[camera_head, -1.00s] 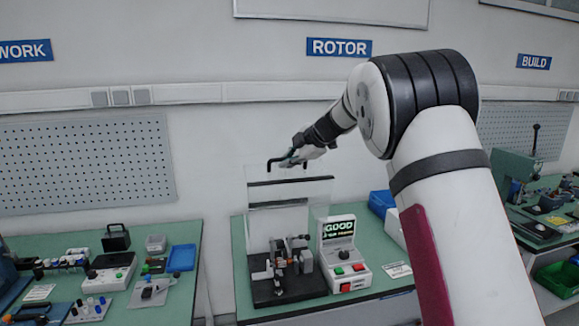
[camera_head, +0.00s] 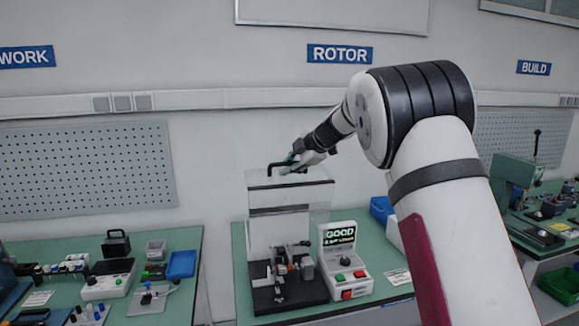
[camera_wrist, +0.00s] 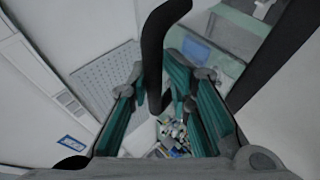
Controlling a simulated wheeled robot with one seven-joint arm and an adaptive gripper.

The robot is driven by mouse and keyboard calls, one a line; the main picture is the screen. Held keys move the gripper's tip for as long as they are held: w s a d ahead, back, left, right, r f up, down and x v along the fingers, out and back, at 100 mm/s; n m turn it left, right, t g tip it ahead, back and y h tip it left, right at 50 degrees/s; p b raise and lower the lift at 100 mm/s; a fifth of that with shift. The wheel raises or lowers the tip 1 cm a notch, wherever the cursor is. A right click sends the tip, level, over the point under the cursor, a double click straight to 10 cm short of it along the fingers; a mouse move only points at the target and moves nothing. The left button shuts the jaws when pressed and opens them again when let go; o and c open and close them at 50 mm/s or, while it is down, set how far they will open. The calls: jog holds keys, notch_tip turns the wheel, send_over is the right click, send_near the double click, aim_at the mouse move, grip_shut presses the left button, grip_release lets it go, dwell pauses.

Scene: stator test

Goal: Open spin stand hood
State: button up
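The spin stand (camera_head: 262,298) stands on the green ROTOR bench, with its black base and small mechanism at the bottom. Its clear hood (camera_head: 320,194) stands above the mechanism, with dark strips across it and a black handle (camera_head: 270,170) on top. Whether the hood is shut or partly raised is hard to tell. My gripper (camera_head: 290,163) is at the handle, reaching in from the right. In the wrist view the black handle (camera_wrist: 153,55) runs between the teal finger pads of my gripper (camera_wrist: 160,100). The fingers are apart, with gaps showing on both sides of the handle.
A control box (camera_head: 345,272) with a screen reading GOOD stands right beside the stand. Blue bins (camera_head: 381,209) are behind it. The left bench (camera_head: 190,240) holds several tools and trays. The wall is close behind the hood.

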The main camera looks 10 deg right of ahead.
jog(key=v, duration=1.2)
jog(key=shift+c, duration=0.6)
